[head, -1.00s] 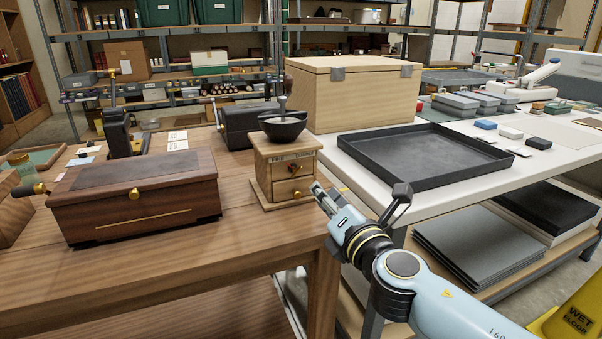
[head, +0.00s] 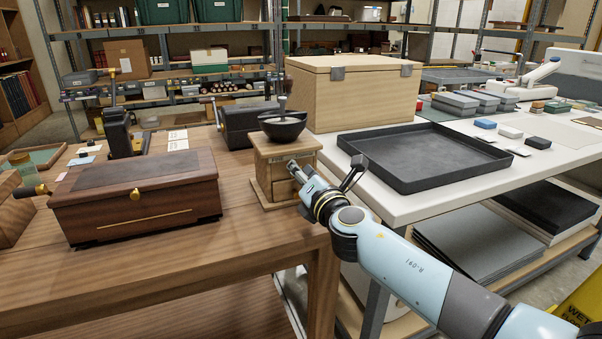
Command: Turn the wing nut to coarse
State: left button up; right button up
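The small wooden grinder (head: 263,178) with a black bowl (head: 284,127) and crank stands at the right end of the wooden table. It has a small drawer with a knob low on its front. The wing nut on its upper front is hidden behind my gripper, so its setting cannot be read. My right gripper (head: 325,168) is in front of the grinder with its fingers spread. One fingertip is at the upper front, over the wing nut's place; the other is out to the right. Whether it touches the nut cannot be told. My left gripper is not in view.
A brown wooden box (head: 136,196) stands left of the grinder. A black tray (head: 424,157) and a pale wooden chest (head: 355,95) are on the white table to the right. The front of the wooden table is clear.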

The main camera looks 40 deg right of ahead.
grip_shut()
jog(key=shift+f, duration=0.1)
jog(key=m+b, duration=0.2)
jog(key=m, duration=0.1)
jog(key=shift+f+m, duration=0.2)
jog(key=shift+m, duration=0.1)
jog(key=m+b, duration=0.2)
jog(key=m, duration=0.1)
jog(key=shift+d+f+m, duration=0.1)
jog(key=shift+f+m, duration=0.05)
jog(key=shift+m, duration=0.15)
jog(key=m+b, duration=0.3)
jog(key=m, duration=0.2)
jog(key=shift+f+b, duration=0.2)
jog(key=shift+b, duration=0.15)
jog(key=m+b, duration=0.3)
jog(key=m, duration=0.2)
jog(key=shift+m, duration=0.3)
